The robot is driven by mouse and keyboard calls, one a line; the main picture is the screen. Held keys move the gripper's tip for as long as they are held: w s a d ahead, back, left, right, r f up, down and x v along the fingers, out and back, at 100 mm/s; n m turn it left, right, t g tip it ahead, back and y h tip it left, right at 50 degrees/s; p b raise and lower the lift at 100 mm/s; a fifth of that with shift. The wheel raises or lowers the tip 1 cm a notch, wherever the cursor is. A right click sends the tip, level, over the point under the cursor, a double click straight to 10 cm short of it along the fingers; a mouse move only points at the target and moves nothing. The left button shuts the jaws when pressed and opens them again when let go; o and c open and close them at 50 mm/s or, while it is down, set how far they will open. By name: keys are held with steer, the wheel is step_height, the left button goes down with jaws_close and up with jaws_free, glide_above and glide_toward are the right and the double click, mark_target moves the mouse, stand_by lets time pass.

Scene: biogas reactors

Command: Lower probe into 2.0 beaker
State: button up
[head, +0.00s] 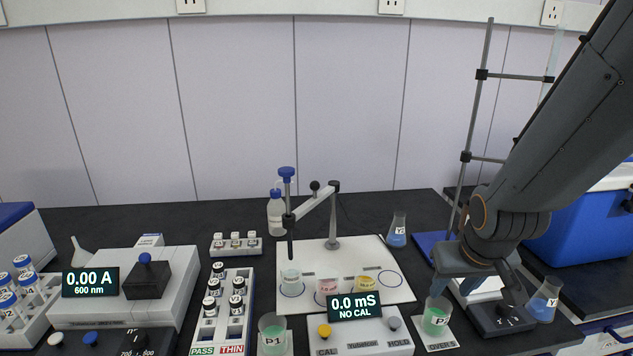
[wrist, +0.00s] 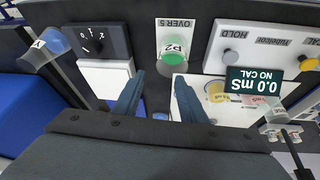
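The probe (head: 290,240) hangs dark and upright from a white swing arm (head: 313,203) with a blue knob (head: 287,173) on top. It is above the clear beaker (head: 291,279) on the white mat (head: 390,262). To the right stand a pink beaker (head: 327,288) and a yellow beaker (head: 366,284). Their labels are too small to read surely, so I cannot tell which is 2.0. My gripper (wrist: 158,100) is open and empty, pointing down near the green P2 beaker (head: 436,316). In the wrist view its fingers lie short of that beaker (wrist: 173,48).
The conductivity meter (head: 358,335) reads 0.0 mS, NO CAL. A green P1 beaker (head: 272,335) stands left of it.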

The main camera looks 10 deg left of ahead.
steer(key=w+a+r+n+t+y, duration=0.2)
steer(key=w+a+n+t, duration=0.15)
steer(key=w, duration=0.65)
steer(key=n+t+y, duration=0.2)
steer(key=n+y, duration=0.6)
steer(key=y, duration=0.5)
glide_toward(319, 187)
steer(key=x, duration=0.4)
steer(key=shift+s+a, duration=0.1)
steer(key=shift+a, duration=0.1)
steer(key=p+x, duration=0.2)
steer(key=x, duration=0.5)
jaws_close()
